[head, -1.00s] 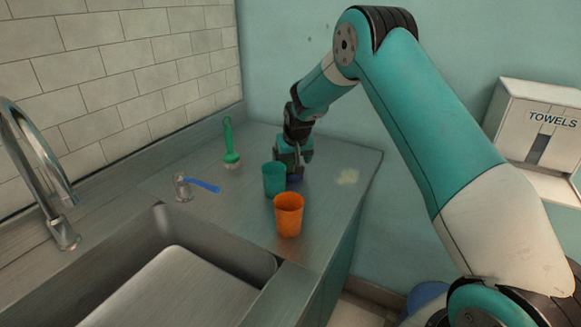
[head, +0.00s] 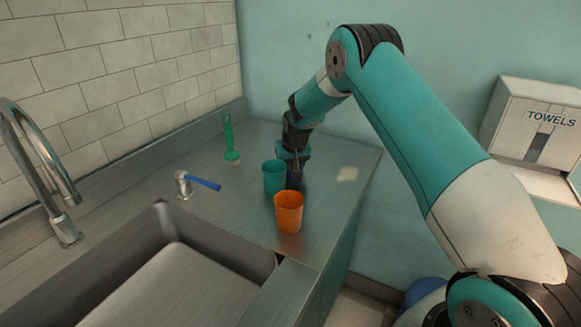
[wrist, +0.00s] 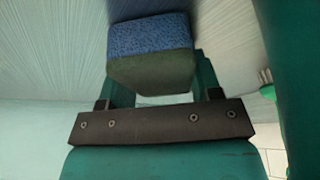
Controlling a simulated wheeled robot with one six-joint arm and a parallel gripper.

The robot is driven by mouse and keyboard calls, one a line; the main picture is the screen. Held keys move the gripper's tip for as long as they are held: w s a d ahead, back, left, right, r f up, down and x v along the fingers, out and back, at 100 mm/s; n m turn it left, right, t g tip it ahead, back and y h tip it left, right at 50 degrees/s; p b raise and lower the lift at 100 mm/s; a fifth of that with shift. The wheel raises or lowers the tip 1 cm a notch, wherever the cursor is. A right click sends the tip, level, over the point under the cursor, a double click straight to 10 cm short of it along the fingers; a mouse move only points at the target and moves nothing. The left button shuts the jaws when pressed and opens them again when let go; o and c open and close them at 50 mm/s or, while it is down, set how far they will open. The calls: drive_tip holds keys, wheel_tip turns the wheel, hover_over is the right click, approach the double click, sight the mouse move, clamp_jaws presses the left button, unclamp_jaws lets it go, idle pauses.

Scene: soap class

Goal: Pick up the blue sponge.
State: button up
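The blue sponge (wrist: 150,45) shows in the wrist view as a block with a speckled blue face and a dark green side. It lies in front of my gripper's palm, between or just before the two fingers. The fingers of my gripper (wrist: 162,90) stand wide apart, and the sponge hides part of the left one. I cannot tell whether they touch the sponge. In the head view my gripper (head: 293,178) is low over the counter, behind the cups, and I cannot make out the sponge there.
A teal cup (head: 273,180) stands close left of my gripper, and an orange cup (head: 289,213) stands in front of it. A green brush (head: 230,142), a blue-handled dispenser (head: 199,184) and the sink (head: 200,250) are to the left. A yellowish patch (head: 347,174) lies to the right.

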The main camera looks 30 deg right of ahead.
drive_tip(key=shift+r, duration=0.1)
drive_tip(key=shift+c, duration=0.4)
wheel_tip(320, 180, up, 20)
drive_tip(key=b, duration=0.2)
drive_tip(key=shift+b, duration=0.3)
